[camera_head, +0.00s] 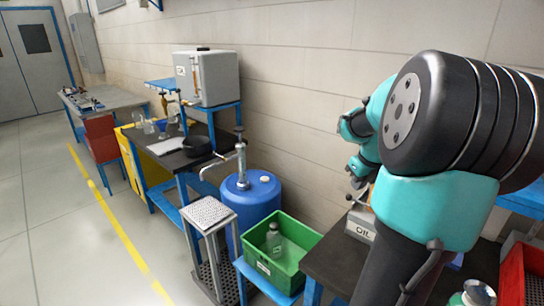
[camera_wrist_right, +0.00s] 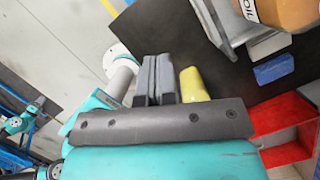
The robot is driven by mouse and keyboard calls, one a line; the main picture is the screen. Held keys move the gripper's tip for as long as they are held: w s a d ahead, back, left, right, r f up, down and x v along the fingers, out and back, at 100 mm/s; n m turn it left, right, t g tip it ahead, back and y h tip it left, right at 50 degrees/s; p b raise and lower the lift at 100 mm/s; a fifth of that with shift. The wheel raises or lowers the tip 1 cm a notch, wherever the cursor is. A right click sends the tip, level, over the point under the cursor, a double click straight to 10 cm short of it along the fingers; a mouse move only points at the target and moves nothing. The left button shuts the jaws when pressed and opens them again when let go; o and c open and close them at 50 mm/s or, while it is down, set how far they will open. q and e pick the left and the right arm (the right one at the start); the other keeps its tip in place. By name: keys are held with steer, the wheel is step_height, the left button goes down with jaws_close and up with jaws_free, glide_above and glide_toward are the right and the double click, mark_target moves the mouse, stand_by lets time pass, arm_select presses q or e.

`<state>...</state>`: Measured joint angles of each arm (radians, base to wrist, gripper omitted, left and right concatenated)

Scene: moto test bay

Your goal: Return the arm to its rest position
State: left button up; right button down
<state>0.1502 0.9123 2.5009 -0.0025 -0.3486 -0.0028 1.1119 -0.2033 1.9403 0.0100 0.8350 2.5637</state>
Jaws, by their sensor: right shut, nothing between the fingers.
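My right arm fills the right side of the head view, with its large black and teal joint close to the camera. My right gripper (camera_head: 357,184) is small there, beyond that joint and above the dark bench, partly hidden by my arm. In the right wrist view the two grey fingers of my right gripper (camera_wrist_right: 156,78) are together, with nothing between them. A yellow object (camera_wrist_right: 194,85) shows just right of the fingers; I cannot tell whether it touches them. My left gripper is not in view.
A box marked OIL (camera_head: 361,226) stands on the dark bench (camera_head: 335,262) beside my right arm. A green crate (camera_head: 283,262) holding a bottle and a blue drum (camera_head: 249,203) are to its left. A red tray (camera_wrist_right: 285,125) and blue block (camera_wrist_right: 273,69) show in the wrist view.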

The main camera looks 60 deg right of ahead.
steer(key=w+a+f+n+y, duration=0.1)
steer(key=w+a+f+n, duration=0.1)
steer(key=w+f+n, duration=0.45)
steer(key=w+a+f+n+y, duration=0.1)
steer(key=w+a+f+n, duration=0.25)
steer(key=w+f, duration=0.55)
steer(key=w+a+f+n+y, duration=0.1)
steer(key=w+a+f+n, duration=0.3)
steer(key=a+f, duration=0.15)
steer(key=w+a+f+n, duration=0.3)
steer(key=a+f+n, duration=0.15)
steer(key=f, duration=0.25)
steer(key=w+a+f+n+y, duration=0.1)
steer(key=w+a+f+n, duration=0.1)
steer(key=a+f+n, duration=0.4)
steer(key=w+a+f+n+y, duration=0.1)
steer(key=a+f+n, duration=0.25)
steer(key=a, duration=0.45)
steer(key=s+a+f+n+g, duration=0.1)
steer(key=s+a+f+n, duration=0.1)
steer(key=a+f+n, duration=0.2)
steer(key=s+a+f+n+g, duration=0.1)
steer(key=a+f+n, duration=0.3)
steer(key=a+n, duration=0.4)
steer(key=s+a, duration=0.1)
steer(key=a, duration=0.4)
steer(key=shift+n+y, duration=0.3)
steer(key=shift+n, duration=0.1)
steer(key=shift+s, duration=0.1)
